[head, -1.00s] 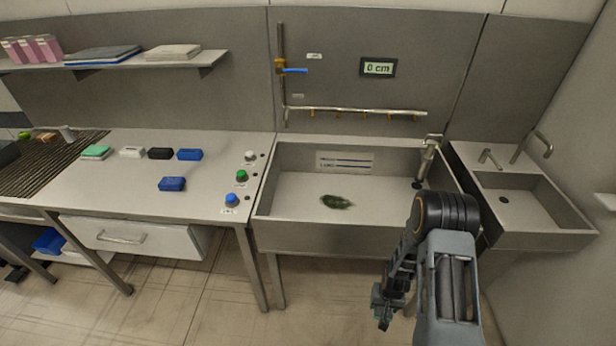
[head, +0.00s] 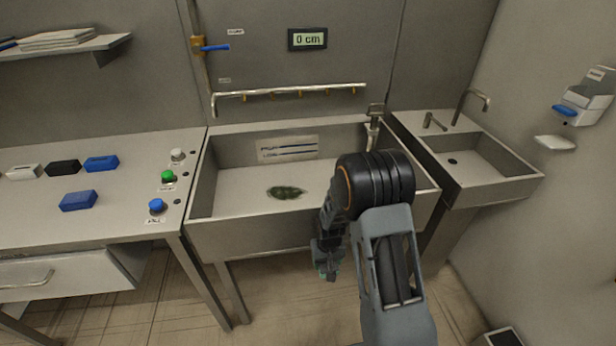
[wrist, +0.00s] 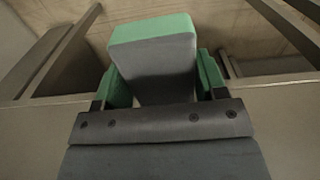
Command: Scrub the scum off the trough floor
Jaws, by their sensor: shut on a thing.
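A dark green scum patch (head: 286,192) lies on the floor of the steel trough (head: 262,238), left of the middle. The trough floor looks otherwise bare; my arm hides its right part. My gripper (head: 328,270) hangs low in front of the trough's front wall, outside it, small and partly hidden in the head view. In the wrist view my gripper (wrist: 165,88) is shut on a grey block with a green face (wrist: 152,28), which looks like a scrub sponge. The block is between the green fingers, clear of the scum.
White (head: 177,154), green (head: 168,177) and blue (head: 156,205) buttons sit at the left bench's edge. Several blocks lie on that bench. A display (head: 307,39) reads 0 cm. A spray pipe (head: 290,91) runs above the trough. A small sink (head: 490,190) stands right.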

